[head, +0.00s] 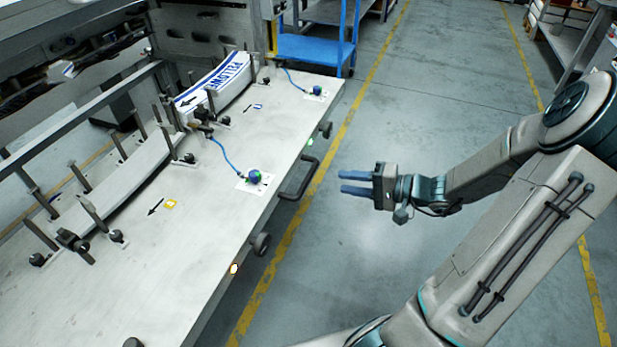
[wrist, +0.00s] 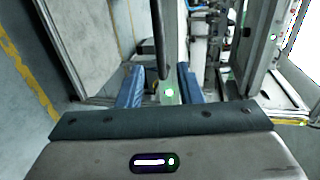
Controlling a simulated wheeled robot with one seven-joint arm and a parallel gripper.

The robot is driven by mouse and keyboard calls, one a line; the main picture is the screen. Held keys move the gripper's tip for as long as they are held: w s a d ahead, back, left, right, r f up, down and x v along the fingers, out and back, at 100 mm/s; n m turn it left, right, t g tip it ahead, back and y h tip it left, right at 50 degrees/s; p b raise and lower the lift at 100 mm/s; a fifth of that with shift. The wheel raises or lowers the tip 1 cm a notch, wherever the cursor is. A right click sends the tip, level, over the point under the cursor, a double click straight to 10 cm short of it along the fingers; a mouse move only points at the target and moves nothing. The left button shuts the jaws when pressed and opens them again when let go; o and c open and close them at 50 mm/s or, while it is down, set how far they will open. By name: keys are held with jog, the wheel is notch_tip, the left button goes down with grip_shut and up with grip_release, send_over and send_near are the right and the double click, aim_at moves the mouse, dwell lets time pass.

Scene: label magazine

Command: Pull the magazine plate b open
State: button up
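The magazine's long pale plate (head: 200,235) runs along the left of the head view. A black bar handle (head: 299,178) sticks out from its right edge. I cannot read a letter b on it, nor make out a seam between plates. My gripper (head: 343,182), with two blue fingers, points at the handle from the right, over the floor. A gap shows between fingertips and handle. The fingers are apart and empty. In the wrist view, the dark handle (wrist: 160,40) shows upright, in line with the gap between the blue fingers (wrist: 160,86).
Round black knobs (head: 261,244) stick out along the plate edge, with a green light (head: 310,141) and an orange light (head: 234,268). A stack of printed labels (head: 217,85) stands among posts on the plate. A blue cart (head: 315,48) stands behind. The floor beside the plate is clear.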

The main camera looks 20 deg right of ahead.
aim_at(309, 176)
jog(key=b+x, duration=0.1)
jog(key=x, duration=1)
grip_shut()
jog(key=shift+d, duration=0.1)
